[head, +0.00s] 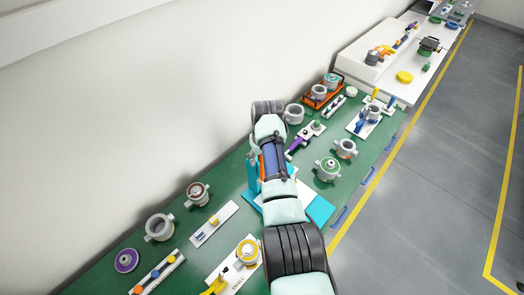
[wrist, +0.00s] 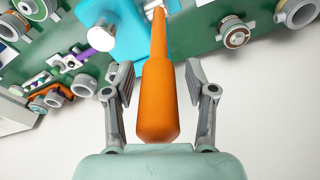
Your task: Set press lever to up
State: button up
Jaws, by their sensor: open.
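The press lever has an orange grip (wrist: 158,100) on a thinner orange rod, seen in the wrist view. The rod runs to the top edge of that view, beside the cyan press body (wrist: 125,28). My gripper (wrist: 158,76) is open, with one finger on each side of the orange grip and a visible gap on both sides. In the head view, the cyan press (head: 252,176) stands behind my arm, with a bit of orange (head: 261,165) beside it. My arm hides most of the press, and my fingers cannot be made out there.
The green bench (head: 352,180) holds several ring-shaped parts and small fixtures on both sides of the press. A grey ring part (head: 159,227) and a purple disc (head: 126,261) lie at left. A white wall (head: 130,110) stands close behind the bench.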

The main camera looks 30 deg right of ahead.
notch_tip(320, 180, up, 11)
jog(key=s, duration=0.1)
jog(key=shift+s, duration=0.4)
jog(key=s+a+f+t+h+p, duration=0.1)
jog(key=s+a+t, duration=0.15)
jog(key=a, duration=0.35)
jog(key=s+a+t+p, duration=0.1)
jog(key=a+t, duration=0.2)
jog(key=a, duration=0.3)
jog(key=s+a+r+t, duration=0.2)
jog(key=s+a+r, duration=0.2)
jog(key=s, duration=0.3)
jog(key=s+a+r+t+y+p, duration=0.1)
jog(key=s+a+r+t, duration=0.2)
jog(key=s, duration=0.3)
jog(key=shift+s+a+r, duration=0.4)
jog(key=shift+a+r, duration=0.15)
jog(key=shift+a, duration=0.2)
jog(key=shift+t, duration=0.25)
